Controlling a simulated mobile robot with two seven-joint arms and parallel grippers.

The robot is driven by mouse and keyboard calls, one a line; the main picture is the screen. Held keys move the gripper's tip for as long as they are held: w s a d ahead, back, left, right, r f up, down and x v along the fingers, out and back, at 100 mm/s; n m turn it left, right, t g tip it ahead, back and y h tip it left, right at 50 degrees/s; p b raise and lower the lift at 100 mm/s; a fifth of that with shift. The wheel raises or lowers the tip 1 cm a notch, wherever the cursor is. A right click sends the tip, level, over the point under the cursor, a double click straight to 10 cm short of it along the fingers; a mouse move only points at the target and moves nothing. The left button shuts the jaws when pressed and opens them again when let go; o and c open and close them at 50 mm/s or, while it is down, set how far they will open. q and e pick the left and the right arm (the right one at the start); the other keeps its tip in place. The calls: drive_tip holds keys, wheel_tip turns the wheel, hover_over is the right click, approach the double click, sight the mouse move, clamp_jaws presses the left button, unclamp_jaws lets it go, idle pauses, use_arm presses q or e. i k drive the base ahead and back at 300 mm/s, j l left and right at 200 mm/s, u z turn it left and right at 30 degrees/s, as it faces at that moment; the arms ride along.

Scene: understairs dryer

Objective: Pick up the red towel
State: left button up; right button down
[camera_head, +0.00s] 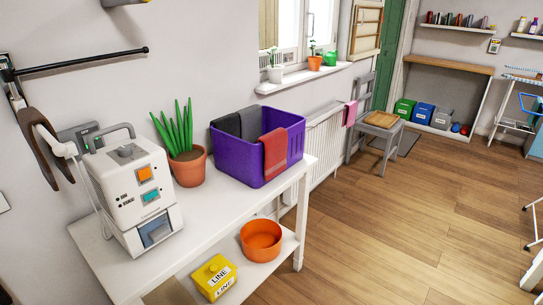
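The red towel (275,155) hangs over the near right side of a purple basket (233,165). The basket stands on the right part of a white table (205,208) against the wall. Two other cloths hang over the basket's back rim: a dark grey one (228,125) and a lighter grey one (250,122). The towel's part inside the basket is largely hidden. Neither of my grippers shows in the head view.
A potted plant (189,168) and a white machine (133,190) stand left of the basket. An orange bowl (261,241) and a yellow box (214,276) sit on the lower shelf. Beyond are a radiator (325,145) and a chair (381,120).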

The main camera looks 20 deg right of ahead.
sight(275, 141)
drive_tip(key=l+u, duration=0.1)
drive_tip(key=u, duration=0.35)
drive_tip(key=l+u, duration=0.15)
drive_tip(key=u, duration=0.3)
drive_tip(key=l+u, duration=0.3)
drive_tip(key=l, duration=0.15)
drive_tip(key=l+u, duration=0.3)
drive_tip(key=k+l+u, duration=0.1)
drive_tip(key=l, duration=0.65)
drive_tip(key=k+l+u, duration=0.15)
drive_tip(key=l, duration=0.25)
drive_tip(key=k+l, duration=0.1)
drive_tip(key=l, duration=0.25)
drive_tip(key=k+l+u, duration=0.15)
drive_tip(key=l, duration=0.25)
